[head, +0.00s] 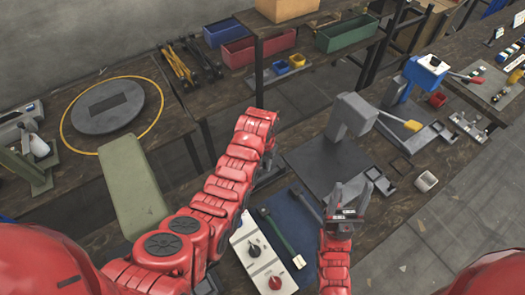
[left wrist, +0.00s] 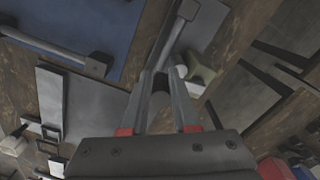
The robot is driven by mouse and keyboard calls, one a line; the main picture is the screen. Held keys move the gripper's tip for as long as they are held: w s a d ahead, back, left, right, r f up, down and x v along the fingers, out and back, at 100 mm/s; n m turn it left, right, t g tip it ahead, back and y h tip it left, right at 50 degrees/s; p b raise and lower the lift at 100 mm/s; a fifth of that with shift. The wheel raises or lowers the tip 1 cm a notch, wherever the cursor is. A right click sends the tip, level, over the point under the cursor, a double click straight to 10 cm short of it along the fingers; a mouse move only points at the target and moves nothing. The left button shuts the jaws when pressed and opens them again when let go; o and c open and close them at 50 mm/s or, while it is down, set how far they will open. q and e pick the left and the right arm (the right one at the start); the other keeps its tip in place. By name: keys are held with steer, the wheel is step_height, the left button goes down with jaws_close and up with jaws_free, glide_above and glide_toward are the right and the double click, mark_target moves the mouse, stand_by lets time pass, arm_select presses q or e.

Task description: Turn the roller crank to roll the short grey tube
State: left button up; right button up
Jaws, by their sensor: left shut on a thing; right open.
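My left gripper (left wrist: 160,85) is shut on a dark piece between its fingertips in the left wrist view. This piece sits at the near end of a pale grey bar (left wrist: 176,35), which looks like the roller crank. A small pale rounded end (left wrist: 181,71) shows just right of the fingers; I cannot tell if it is the short grey tube. In the head view my red left forearm hides most of the left gripper and the roller. My right gripper (head: 345,210) is open and empty, above the bench beside the blue mat.
A grey press (head: 350,116) with a yellow-handled lever stands right of my left arm. A blue mat (head: 298,220) with a green-handled tool and a control box (head: 262,258) lie in front. A green pad (head: 133,185) and a grey disc (head: 107,104) are left.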

arm_select(q)
steer(key=shift+a, duration=0.65)
steer(key=o, duration=0.3)
steer(key=shift+s+a+r, duration=0.1)
steer(key=shift+s+a, duration=0.05)
steer(key=shift+a, duration=0.3)
steer(key=shift+s+a+r, duration=0.1)
steer(key=shift+a, duration=0.35)
steer(key=o, duration=0.4)
steer(key=shift+w+a, duration=0.2)
steer(key=shift+a, duration=0.7)
steer(key=shift+o, duration=1.2)
steer(key=shift+w+a, duration=0.1)
steer(key=shift+a, duration=0.1)
steer(key=shift+o, duration=1.1)
steer(key=shift+w+a+b, duration=0.15)
steer(key=shift+a+b, duration=0.05)
steer(key=shift+b, duration=0.45)
steer(key=shift+d+r+b, duration=0.1)
steer(key=shift+d+b, duration=0.15)
steer(key=shift+b, duration=0.15)
steer(key=o, duration=0.4)
steer(key=shift+c, duration=0.2)
step_height(320, 180, up, 6)
steer(key=p, duration=0.1)
steer(key=shift+s+d+r+p, duration=0.2)
steer(key=shift+s+r+p, duration=0.05)
steer(key=shift+p, duration=0.15)
